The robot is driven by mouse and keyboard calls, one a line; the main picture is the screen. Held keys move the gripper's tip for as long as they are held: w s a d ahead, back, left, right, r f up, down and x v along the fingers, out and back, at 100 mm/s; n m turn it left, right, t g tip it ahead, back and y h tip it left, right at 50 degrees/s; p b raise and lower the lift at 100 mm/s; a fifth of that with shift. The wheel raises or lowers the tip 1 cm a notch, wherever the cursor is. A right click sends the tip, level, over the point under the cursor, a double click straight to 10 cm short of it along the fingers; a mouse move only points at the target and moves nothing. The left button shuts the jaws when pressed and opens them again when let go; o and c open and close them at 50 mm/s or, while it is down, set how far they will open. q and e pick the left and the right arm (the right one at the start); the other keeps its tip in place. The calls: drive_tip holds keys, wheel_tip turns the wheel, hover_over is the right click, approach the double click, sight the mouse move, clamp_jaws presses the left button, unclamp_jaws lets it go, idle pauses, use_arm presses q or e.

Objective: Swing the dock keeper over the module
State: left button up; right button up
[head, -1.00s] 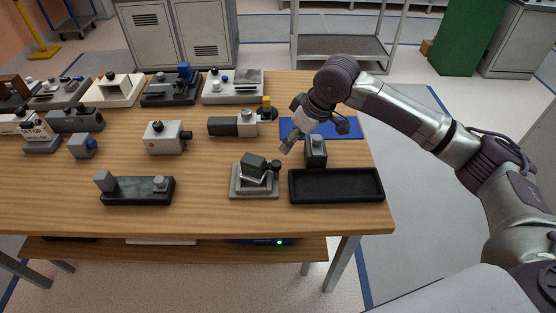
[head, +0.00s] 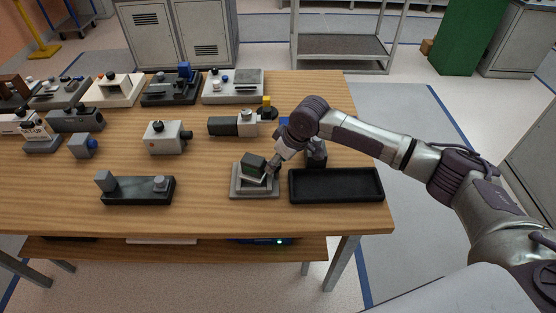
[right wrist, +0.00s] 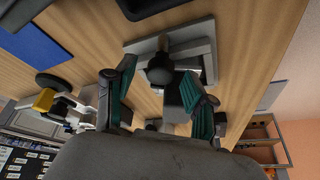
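The dock (head: 240,192) is a light grey square base near the table's front edge, left of a black tray. My right gripper (head: 272,169) is at the dock's right side. In the right wrist view its two teal-padded fingers (right wrist: 157,96) stand apart on either side of the knob, with no clear contact. My left gripper is out of view.
The empty black tray (head: 336,198) lies right of the dock, with a dark block (head: 317,153) behind it. A grey-and-black fixture (head: 137,190) stands to the left. Several other devices fill the back and left of the table. Bare wood lies between them.

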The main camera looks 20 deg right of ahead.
clamp_jaws()
drive_tip(key=shift+r+n+p, duration=0.2)
drive_tip(key=shift+n+p, duration=0.3)
drive_tip(key=shift+p, duration=0.1)
drive_tip(key=shift+w+f+n+g+y+p, duration=0.15)
drive_tip(key=shift+n+g+y+p, duration=0.2)
drive_tip(key=shift+n, duration=0.55)
drive_tip(key=shift+o, duration=0.4)
unclamp_jaws()
drive_tip(key=v, duration=1.2)
